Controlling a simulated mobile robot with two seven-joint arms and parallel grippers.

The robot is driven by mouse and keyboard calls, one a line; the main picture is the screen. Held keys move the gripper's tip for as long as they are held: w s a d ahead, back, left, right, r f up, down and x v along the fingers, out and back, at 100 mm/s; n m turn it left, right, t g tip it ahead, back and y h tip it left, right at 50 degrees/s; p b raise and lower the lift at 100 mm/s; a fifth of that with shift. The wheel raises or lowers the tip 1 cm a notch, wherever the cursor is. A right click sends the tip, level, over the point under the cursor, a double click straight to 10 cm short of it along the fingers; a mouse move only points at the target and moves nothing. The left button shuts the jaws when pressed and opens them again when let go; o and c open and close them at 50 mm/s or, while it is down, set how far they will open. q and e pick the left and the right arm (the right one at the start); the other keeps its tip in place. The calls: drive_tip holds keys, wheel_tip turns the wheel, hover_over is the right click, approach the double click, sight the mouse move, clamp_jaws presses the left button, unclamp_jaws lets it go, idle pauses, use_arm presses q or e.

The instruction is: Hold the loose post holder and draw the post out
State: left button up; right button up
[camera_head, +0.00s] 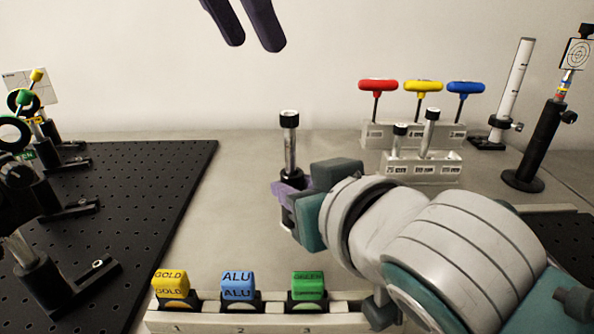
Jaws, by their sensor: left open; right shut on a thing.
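The loose post holder (287,218) is a short black piece standing on the grey bench near the middle. A silver post (290,150) with a black knurled top rises upright out of it. My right gripper (292,190) comes from the right and is shut on the post holder; its purple fingers and the arm hide part of the holder. My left gripper (252,42) hangs at the top edge, its two purple fingers apart and empty. It is above and to the left of the post's top, not touching it.
A black breadboard (150,190) with optics lies at left. A numbered rack (262,322) with gold, blue and green blocks is in front. Coloured-handle drivers stand in a holder (378,142) behind a small post rack (440,170). A target stand (540,145) is at right.

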sight(292, 114)
use_arm(q)
drive_tip(key=shift+o, duration=0.2)
drive_tip(key=shift+o, duration=0.5)
drive_tip(key=w+d+f+m+y, duration=0.1)
drive_tip(key=f+m, duration=0.2)
drive_tip(key=m, duration=0.6)
drive_tip(key=w+d+f+m+y, duration=0.1)
drive_tip(key=f+m, duration=0.3)
drive_tip(key=m, duration=0.5)
drive_tip(key=w+d+f+m+y, duration=0.1)
drive_tip(key=d+f+m+y, duration=0.1)
drive_tip(key=m, duration=0.7)
drive_tip(key=shift+w+f+m, duration=0.4)
drive_tip(key=shift+f, duration=0.35)
drive_tip(key=shift+c, duration=0.2)
clamp_jaws()
